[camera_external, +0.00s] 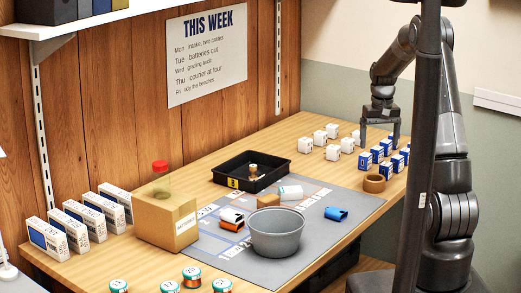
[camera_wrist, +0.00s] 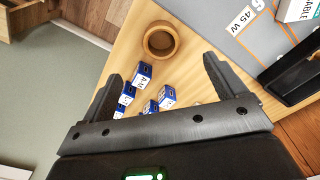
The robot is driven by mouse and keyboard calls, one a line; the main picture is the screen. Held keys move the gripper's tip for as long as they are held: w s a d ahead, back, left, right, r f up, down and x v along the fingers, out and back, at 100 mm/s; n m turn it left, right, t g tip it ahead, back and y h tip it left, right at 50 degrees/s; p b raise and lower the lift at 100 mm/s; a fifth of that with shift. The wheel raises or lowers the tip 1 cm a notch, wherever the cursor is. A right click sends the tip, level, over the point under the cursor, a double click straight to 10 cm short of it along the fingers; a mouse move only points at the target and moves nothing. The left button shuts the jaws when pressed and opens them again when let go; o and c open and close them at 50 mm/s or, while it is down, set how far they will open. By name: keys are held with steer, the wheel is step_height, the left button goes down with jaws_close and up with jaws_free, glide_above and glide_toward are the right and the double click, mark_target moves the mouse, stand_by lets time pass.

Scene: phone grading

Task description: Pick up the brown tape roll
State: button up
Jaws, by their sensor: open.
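The brown tape roll (camera_external: 374,183) lies flat on the wooden table, at the right edge of the grey mat and in front of the blue boxes. In the wrist view the tape roll (camera_wrist: 160,40) shows near the top, with its hollow centre visible, beyond the fingertips and apart from them. My gripper (camera_external: 380,133) is above the table's right part, pointing down, behind the tape roll and over the small boxes. In the wrist view my gripper (camera_wrist: 160,75) has its two fingers wide apart, with nothing held between them.
Several blue-and-white boxes (camera_external: 378,154) stand close behind the tape roll, and show between my fingers in the wrist view (camera_wrist: 143,72). White boxes (camera_external: 332,152) stand further left. A grey bowl (camera_external: 276,236), black tray (camera_external: 232,172) and cardboard box (camera_external: 165,222) stand leftward.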

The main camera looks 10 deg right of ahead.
glide_above(375, 178)
steer(key=s+a, duration=0.1)
steer(key=s, duration=0.2)
step_height(375, 178, down, 9)
steer(key=shift+w+r, duration=0.15)
steer(key=shift+r, duration=0.05)
steer(key=shift+f, duration=2.95)
steer(key=shift+c, duration=0.3)
steer(key=c, duration=1)
steer(key=shift+r, duration=0.1)
